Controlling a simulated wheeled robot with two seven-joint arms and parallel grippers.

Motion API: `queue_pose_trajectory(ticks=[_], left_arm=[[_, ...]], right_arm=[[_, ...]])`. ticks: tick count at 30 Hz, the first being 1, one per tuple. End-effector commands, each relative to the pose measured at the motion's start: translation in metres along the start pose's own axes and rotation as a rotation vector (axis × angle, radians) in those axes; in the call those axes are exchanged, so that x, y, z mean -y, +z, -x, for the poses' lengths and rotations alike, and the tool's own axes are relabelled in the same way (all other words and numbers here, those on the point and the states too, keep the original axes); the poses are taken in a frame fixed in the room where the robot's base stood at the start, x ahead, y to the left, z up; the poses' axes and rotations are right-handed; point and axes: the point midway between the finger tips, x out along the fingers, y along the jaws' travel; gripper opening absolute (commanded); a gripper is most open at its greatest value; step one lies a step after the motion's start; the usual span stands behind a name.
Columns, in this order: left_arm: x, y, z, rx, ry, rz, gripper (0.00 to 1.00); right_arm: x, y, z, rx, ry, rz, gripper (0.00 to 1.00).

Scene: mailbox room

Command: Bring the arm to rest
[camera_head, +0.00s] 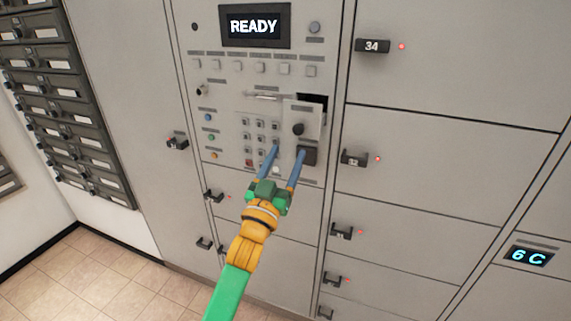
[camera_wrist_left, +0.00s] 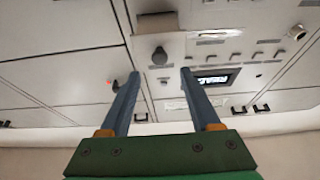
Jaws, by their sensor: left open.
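My left arm reaches up from the bottom of the head view. Its left gripper (camera_head: 288,151) has two blue fingers spread apart, with nothing between them. It is in front of the lower part of the grey control panel (camera_head: 222,125), over the keypad's lower right side. In the left wrist view the fingers of the gripper (camera_wrist_left: 161,75) are also apart and empty. A dark round knob (camera_wrist_left: 159,56) shows between and beyond the fingertips. I cannot tell whether a fingertip touches the panel. My right gripper is not in view.
The panel has a display reading READY (camera_head: 254,26), a keypad (camera_head: 260,125), a dark knob (camera_head: 297,129) and a dark square block (camera_head: 309,156). Locker doors with dark handles (camera_head: 354,158) surround it. Dark mailboxes (camera_head: 45,85) stand at left. Tiled floor (camera_head: 90,275) is clear.

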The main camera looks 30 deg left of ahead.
Motion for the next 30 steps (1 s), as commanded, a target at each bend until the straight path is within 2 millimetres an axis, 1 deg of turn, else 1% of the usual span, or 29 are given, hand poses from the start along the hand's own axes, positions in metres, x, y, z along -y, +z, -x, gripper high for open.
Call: queue_pose_trajectory(ticks=[1, 3, 14, 16, 17, 19, 20, 21, 23, 24, 26, 27, 29, 30], left_arm=[[0.000, 0.002, 0.006, 0.000, 0.000, 0.000, 0.63], [0.000, 0.000, 0.009, -0.001, 0.000, 0.000, 0.63], [0.000, -0.001, 0.009, -0.001, 0.000, 0.000, 0.63], [-0.001, 0.006, 0.009, 0.015, 0.002, -0.001, 0.63], [-0.002, 0.015, 0.010, 0.038, 0.005, -0.002, 0.63], [-0.008, 0.055, 0.018, 0.139, 0.021, -0.006, 0.63], [-0.012, 0.081, 0.024, 0.202, 0.031, -0.010, 0.63], [-0.018, 0.118, 0.037, 0.298, 0.047, -0.018, 0.63], [-0.028, 0.177, 0.067, 0.454, 0.076, -0.033, 0.63], [-0.033, 0.213, 0.091, 0.555, 0.095, -0.042, 0.63], [-0.040, 0.262, 0.133, 0.703, 0.127, -0.062, 0.63], [-0.044, 0.291, 0.165, 0.801, 0.148, -0.076, 0.63], [-0.048, 0.329, 0.217, 0.946, 0.182, -0.097, 0.63], [-0.050, 0.350, 0.256, 1.042, 0.205, -0.113, 0.63]], right_arm=[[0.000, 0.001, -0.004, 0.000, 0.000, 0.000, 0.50], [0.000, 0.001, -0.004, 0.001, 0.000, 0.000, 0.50], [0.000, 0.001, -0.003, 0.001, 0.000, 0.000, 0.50], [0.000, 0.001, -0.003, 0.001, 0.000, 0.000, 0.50], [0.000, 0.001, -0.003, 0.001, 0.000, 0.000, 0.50], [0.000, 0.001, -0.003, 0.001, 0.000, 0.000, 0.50], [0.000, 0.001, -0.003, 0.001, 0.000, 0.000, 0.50], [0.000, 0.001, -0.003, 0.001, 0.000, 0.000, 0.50], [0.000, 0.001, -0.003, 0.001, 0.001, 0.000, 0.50], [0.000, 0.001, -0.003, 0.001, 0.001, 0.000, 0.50], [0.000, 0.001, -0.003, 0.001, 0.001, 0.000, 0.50], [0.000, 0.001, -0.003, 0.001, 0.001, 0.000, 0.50], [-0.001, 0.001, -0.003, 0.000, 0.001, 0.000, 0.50], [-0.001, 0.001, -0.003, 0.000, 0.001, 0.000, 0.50]])
